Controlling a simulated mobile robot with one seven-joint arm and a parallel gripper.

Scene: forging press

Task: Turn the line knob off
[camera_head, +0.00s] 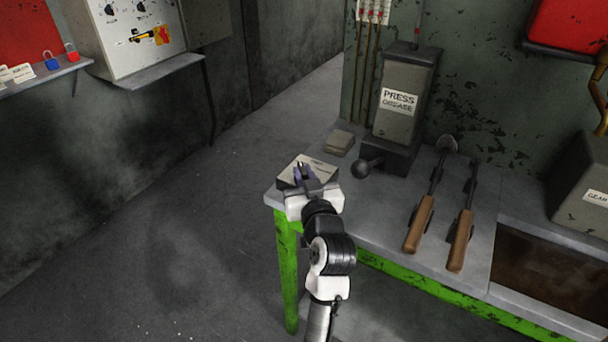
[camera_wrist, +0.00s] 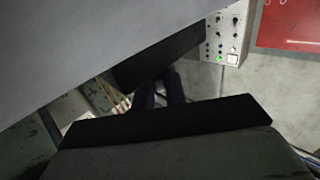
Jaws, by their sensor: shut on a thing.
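My gripper (camera_head: 305,177) is over the near left corner of the green-legged bench, at a small grey box (camera_head: 323,171). It is shut on a small dark blue thing that shows between the fingers in the wrist view (camera_wrist: 174,87). I cannot tell whether this is a knob, and the fingers hide much of it. A wall panel (camera_head: 116,50) at upper left has dark knobs and a yellow and black handle (camera_head: 144,36) on it. No label reading "line" can be made out. In the wrist view a panel (camera_wrist: 222,47) has dark knobs and a lit green lamp.
The bench top (camera_head: 385,210) holds a grey block (camera_head: 339,142), a press grease unit (camera_head: 399,98) with a ball-ended lever (camera_head: 364,168), and two wooden-handled tools (camera_head: 420,224). Padlocks (camera_head: 71,52) sit on a left wall shelf. The floor left of the bench is clear.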

